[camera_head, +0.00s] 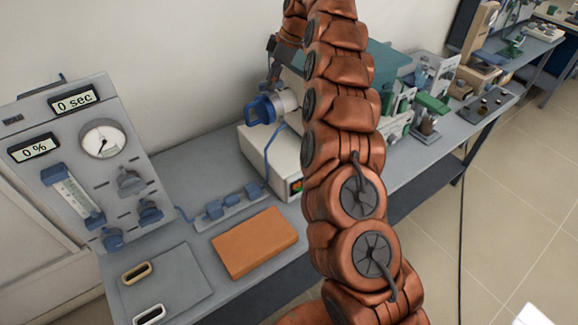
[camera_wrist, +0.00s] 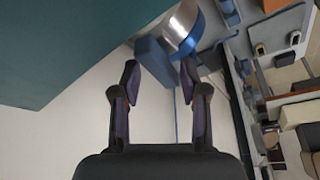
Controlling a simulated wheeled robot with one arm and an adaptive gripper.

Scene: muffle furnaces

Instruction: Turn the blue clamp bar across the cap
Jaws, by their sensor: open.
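The blue clamp bar (camera_head: 262,109) is at the left end of a silver cylindrical cap (camera_head: 286,103) on the teal-topped furnace. In the wrist view the clamp bar (camera_wrist: 154,62) appears as a blue block just beyond and between my fingertips, beside the silver cap (camera_wrist: 182,24). My gripper (camera_wrist: 159,72) is open, with its two dark fingers apart and nothing held between them. In the head view my gripper (camera_head: 274,72) is a small dark shape just above the clamp bar. Whether a finger touches the bar cannot be told. My arm hides much of the furnace.
The grey bench (camera_head: 180,165) bears an orange slab (camera_head: 254,243), a row of blue valves (camera_head: 225,205) and a control panel (camera_head: 85,165) with displays. The teal furnace side (camera_wrist: 60,45) fills the wrist view's upper left. More equipment (camera_head: 430,105) stands to the right.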

